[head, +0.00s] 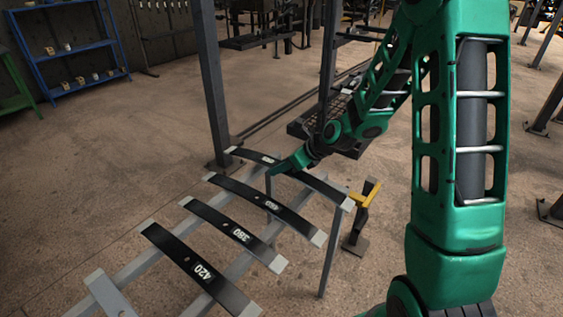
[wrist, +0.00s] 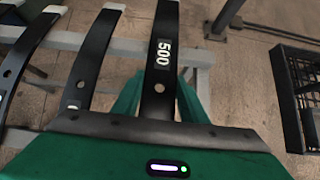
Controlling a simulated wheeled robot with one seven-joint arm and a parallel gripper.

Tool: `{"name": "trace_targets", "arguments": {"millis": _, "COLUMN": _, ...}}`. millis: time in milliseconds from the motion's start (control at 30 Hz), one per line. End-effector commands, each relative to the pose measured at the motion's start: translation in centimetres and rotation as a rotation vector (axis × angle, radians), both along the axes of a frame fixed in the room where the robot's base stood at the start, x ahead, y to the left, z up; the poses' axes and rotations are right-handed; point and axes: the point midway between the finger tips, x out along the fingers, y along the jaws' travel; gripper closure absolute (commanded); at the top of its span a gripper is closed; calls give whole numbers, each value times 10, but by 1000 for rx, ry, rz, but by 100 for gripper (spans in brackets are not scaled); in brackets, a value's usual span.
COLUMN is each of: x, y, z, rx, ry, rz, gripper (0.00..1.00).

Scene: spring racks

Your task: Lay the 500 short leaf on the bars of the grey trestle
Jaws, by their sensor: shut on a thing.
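The 500 short leaf (wrist: 163,60) is a dark curved strip with a white 500 label and pale ends. It also shows in the head view (head: 322,188), at the far end of the grey trestle (head: 150,262). My gripper (head: 280,169) is shut on this leaf from above, near its middle. In the wrist view the green fingers (wrist: 155,100) stand on both sides of the leaf. The leaf lies across the line of the bars, roughly parallel to the other leaves. I cannot tell whether it touches the bars.
Leaves marked 420 (head: 200,268) and 380 (head: 235,233) and another leaf (head: 262,203) lie across the bars, nearer than the 500. A yellow-topped stand (head: 364,197) is right of the trestle. A grey post (head: 212,90) and a dark mesh rack (wrist: 300,90) stand close behind.

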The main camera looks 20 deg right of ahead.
Motion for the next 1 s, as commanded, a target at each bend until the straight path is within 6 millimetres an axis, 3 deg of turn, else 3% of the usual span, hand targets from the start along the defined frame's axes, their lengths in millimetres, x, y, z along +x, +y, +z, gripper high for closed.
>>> {"name": "trace_targets", "arguments": {"millis": 400, "x": 1, "y": 1, "z": -23, "rx": 2, "ry": -4, "rz": 1, "gripper": 90}}
{"name": "trace_targets", "arguments": {"millis": 900, "x": 1, "y": 1, "z": -27, "rx": 2, "ry": -4, "rz": 1, "gripper": 90}}
{"name": "trace_targets", "arguments": {"millis": 933, "x": 1, "y": 1, "z": -27, "rx": 2, "ry": -4, "rz": 1, "gripper": 59}}
{"name": "trace_targets", "arguments": {"millis": 1000, "x": 1, "y": 1, "z": -27, "rx": 2, "ry": -4, "rz": 1, "gripper": 42}}
